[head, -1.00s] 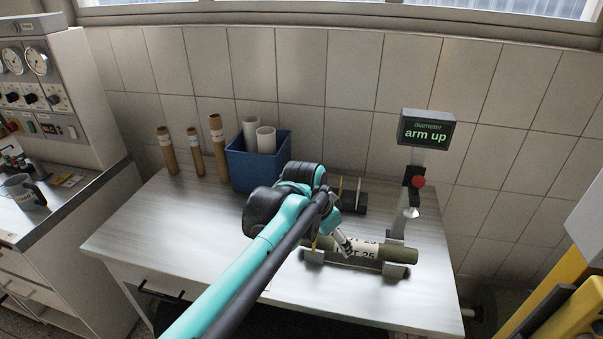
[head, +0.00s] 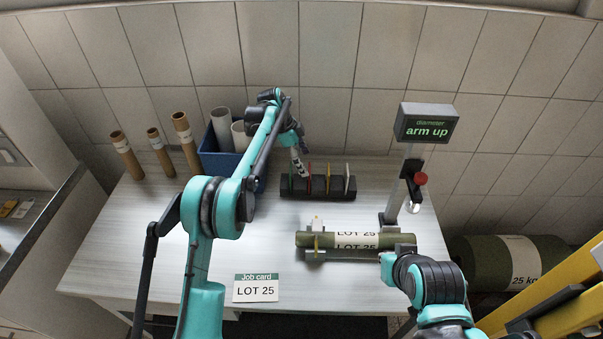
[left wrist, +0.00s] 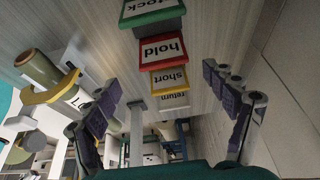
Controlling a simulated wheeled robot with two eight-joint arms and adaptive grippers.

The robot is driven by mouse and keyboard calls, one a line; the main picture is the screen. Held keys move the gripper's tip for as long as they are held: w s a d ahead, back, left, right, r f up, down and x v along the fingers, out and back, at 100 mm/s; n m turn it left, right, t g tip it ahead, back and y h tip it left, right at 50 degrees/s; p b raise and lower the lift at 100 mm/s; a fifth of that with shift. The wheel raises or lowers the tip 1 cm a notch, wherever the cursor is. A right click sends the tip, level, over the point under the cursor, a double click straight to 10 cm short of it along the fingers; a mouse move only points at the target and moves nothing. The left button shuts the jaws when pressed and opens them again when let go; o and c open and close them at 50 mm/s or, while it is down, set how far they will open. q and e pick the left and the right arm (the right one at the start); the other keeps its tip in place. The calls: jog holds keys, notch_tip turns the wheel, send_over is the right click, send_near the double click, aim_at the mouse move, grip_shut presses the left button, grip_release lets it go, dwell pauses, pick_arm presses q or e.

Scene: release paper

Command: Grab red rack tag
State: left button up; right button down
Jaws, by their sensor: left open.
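The red tag (head: 309,180) stands in a dark rack (head: 338,188) at the back of the table, between a green tag (head: 291,180) and a yellow tag (head: 328,179). In the left wrist view the red tag (left wrist: 163,50) reads "hold" upside down. It lies between the green "stock" tag (left wrist: 152,12) and the yellow "short" tag (left wrist: 170,78). My left gripper (head: 300,166) is at the rack's left half. Its fingers (left wrist: 162,82) are spread wide and empty. My right arm (head: 432,283) is at the lower right; its jaws cannot be made out.
A white tag (head: 346,178) stands at the rack's right end. A green roll (head: 385,239) labelled LOT 25 lies in front, beside a gauge (head: 426,128) reading "arm up". A blue bin (head: 218,162) and cardboard tubes (head: 186,140) stand left. A job card (head: 256,288) lies in front.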

pick_arm(q)
jog(key=shift+x, duration=1.1)
jog(key=f, duration=0.1)
jog(key=f+b, duration=0.1)
jog(key=f, duration=0.1)
jog(key=f+b, duration=0.1)
jog(key=shift+w+d+f, duration=0.2)
jog(key=shift+w+d, duration=0.05)
jog(key=shift+d, duration=0.05)
jog(key=shift+d+f, duration=0.2)
jog(key=shift+f, duration=0.15)
jog(key=shift+r, duration=0.1)
jog(key=shift+c, duration=1.1)
jog(key=c, duration=0.9)
